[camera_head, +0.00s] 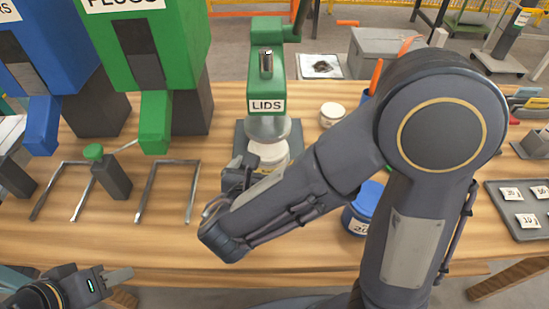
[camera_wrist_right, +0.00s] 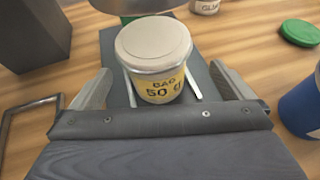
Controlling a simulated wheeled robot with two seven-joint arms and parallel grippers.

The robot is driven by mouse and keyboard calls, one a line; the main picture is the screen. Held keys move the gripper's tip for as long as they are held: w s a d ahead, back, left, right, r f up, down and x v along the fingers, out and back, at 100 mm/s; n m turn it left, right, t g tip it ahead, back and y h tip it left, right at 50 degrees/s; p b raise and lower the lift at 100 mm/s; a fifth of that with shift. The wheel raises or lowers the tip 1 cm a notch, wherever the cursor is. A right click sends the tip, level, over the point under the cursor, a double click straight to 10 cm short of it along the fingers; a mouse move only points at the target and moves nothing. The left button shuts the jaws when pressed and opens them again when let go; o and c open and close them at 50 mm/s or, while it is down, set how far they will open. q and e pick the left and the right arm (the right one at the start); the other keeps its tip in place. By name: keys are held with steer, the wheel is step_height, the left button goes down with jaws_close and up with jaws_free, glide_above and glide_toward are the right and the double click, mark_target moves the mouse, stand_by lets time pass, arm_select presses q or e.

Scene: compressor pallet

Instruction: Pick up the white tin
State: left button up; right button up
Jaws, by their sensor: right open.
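A white tin (camera_head: 268,153) with a pale lid and yellow label stands on the dark base of the green LIDS press (camera_head: 266,75), under its head. The right wrist view shows this tin (camera_wrist_right: 158,75) upright, its label partly readable as "50 g". My right gripper (camera_wrist_right: 162,82) is open, with one finger on each side of the tin and gaps visible. In the head view my right arm partly hides the gripper and the tin's front. My left gripper (camera_head: 117,277) is low at the left, away from the tin; its jaw opening is unclear.
Another pale tin (camera_head: 332,113) stands right of the press. A blue tin (camera_head: 363,210) and a green lid (camera_wrist_right: 300,32) are nearby. Blue and green dispensers and metal frames (camera_head: 170,190) occupy the left. A tray (camera_head: 522,208) with labelled squares lies at the right.

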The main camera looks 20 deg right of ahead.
mark_target(268, 154)
steer(key=shift+w+d+f, duration=0.2)
steer(key=shift+w+d, duration=0.2)
steer(key=shift+w, duration=0.15)
steer(key=x, duration=0.6)
steer(key=shift+w+a+f, duration=0.1)
steer(key=shift+w+a, duration=0.05)
steer(key=shift+a, duration=0.25)
steer(key=shift+c, duration=0.4)
steer(key=c, duration=1)
steer(key=shift+c, duration=0.3)
